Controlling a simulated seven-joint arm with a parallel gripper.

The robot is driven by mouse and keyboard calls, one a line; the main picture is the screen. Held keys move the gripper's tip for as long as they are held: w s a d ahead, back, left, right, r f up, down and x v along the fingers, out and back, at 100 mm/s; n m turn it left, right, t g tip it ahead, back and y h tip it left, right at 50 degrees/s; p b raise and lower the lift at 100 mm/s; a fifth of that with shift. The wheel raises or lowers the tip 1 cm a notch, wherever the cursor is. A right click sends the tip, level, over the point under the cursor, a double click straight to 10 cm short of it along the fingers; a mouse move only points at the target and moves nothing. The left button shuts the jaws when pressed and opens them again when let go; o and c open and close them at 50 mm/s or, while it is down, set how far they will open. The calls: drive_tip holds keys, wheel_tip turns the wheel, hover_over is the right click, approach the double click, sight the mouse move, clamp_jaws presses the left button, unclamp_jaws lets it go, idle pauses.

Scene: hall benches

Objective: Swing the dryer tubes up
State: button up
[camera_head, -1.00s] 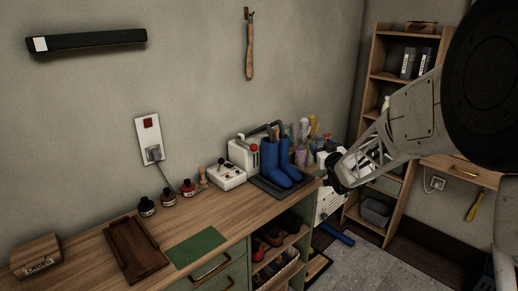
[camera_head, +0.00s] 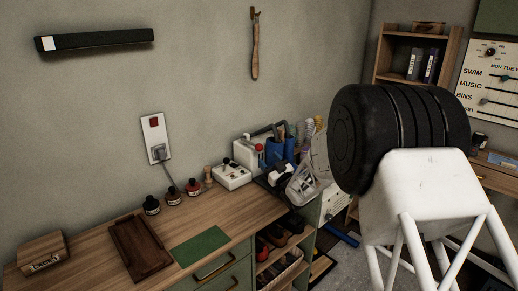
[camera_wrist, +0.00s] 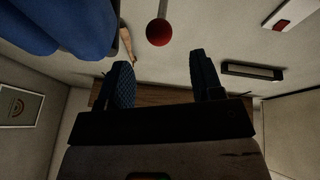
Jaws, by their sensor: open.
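The boot dryer (camera_head: 243,154) is a white unit at the far end of the bench against the wall. A dark grey tube (camera_head: 266,130) arches from it towards the blue boots (camera_head: 276,150). A red ball knob (camera_head: 259,147) sits at the dryer; in the wrist view a red ball (camera_wrist: 159,31) on a pale rod lies just beyond and between my fingertips. My gripper (camera_wrist: 163,68) is open and empty, its two blue textured fingers apart. A blue boot (camera_wrist: 65,25) fills the wrist view's upper left.
A brown tray (camera_head: 139,247) and green mat (camera_head: 200,246) lie nearer. Bottles crowd behind the boots. A shelf unit (camera_head: 385,60) stands at the right.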

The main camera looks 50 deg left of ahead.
sight(261, 150)
drive_tip(key=shift+x, duration=3.9)
drive_tip(key=shift+c, duration=0.2)
clamp_jaws()
